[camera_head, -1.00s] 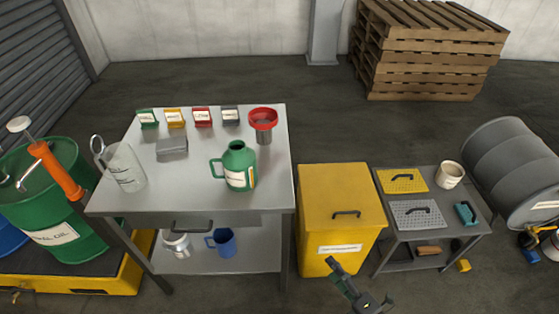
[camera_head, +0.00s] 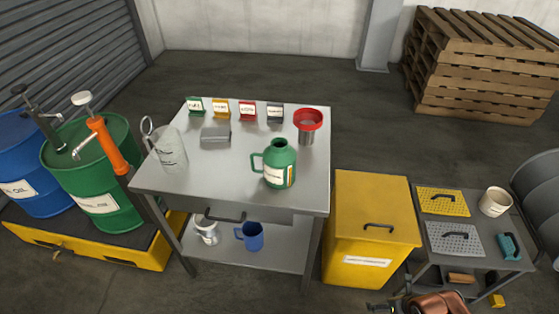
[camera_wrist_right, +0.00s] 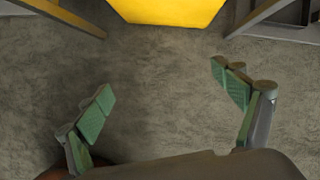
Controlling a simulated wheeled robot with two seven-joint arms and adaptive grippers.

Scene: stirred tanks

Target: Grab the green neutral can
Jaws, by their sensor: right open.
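The green can (camera_head: 281,160) with a side handle and a pale label stands upright on the steel table (camera_head: 235,178), near its front right. Its handle points left. My right gripper (camera_wrist_right: 167,95) is open and empty in the right wrist view, its green-padded fingers wide apart above the bare floor. In the head view only a part of my right arm shows at the bottom edge, well below and to the right of the can. My left gripper is in no view.
A red funnel (camera_head: 308,122), a clear jug (camera_head: 171,150), a grey block (camera_head: 215,136) and several small label stands share the table. A yellow bin (camera_head: 372,225) stands right of it, beside a low grey table (camera_head: 480,262). Drums stand on the left.

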